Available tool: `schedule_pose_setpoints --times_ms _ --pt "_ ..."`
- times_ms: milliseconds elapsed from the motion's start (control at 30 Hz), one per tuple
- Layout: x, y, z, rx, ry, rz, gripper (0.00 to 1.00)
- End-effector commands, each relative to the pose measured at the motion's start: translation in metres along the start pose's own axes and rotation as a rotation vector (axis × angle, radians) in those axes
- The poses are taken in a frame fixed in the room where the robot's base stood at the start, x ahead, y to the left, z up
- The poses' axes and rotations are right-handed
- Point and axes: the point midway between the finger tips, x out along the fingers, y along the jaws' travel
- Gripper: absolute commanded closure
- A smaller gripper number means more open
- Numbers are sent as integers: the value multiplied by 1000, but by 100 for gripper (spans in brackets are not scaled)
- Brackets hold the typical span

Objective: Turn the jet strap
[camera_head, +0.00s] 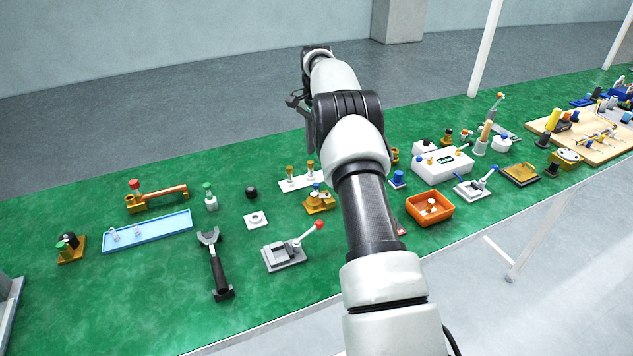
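My arm reaches up from the bottom right and bends over the back of the green table. My gripper (296,103) is a small dark shape left of my wrist, at the table's far edge. Its fingers are too small and dark to tell open from shut. I cannot say for sure which part is the jet strap. A yellow block with a long brown bar and a red knob (160,196) lies at the back left, well apart from my gripper. My arm hides part of the table's middle.
A blue tray (150,232), a dark wrench-like tool (217,262) and a grey fixture with a red-tipped lever (287,252) stand left of my arm. An orange bin (429,209) and a white box (442,166) stand right.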

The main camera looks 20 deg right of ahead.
Motion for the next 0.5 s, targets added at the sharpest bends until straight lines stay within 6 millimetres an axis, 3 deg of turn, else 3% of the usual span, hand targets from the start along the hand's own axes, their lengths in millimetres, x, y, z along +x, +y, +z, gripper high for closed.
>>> schedule_pose_setpoints --times_ms 200,500 --pt "52 0 0 1 -3 2 64" --pt "100 0 0 1 0 -1 64"
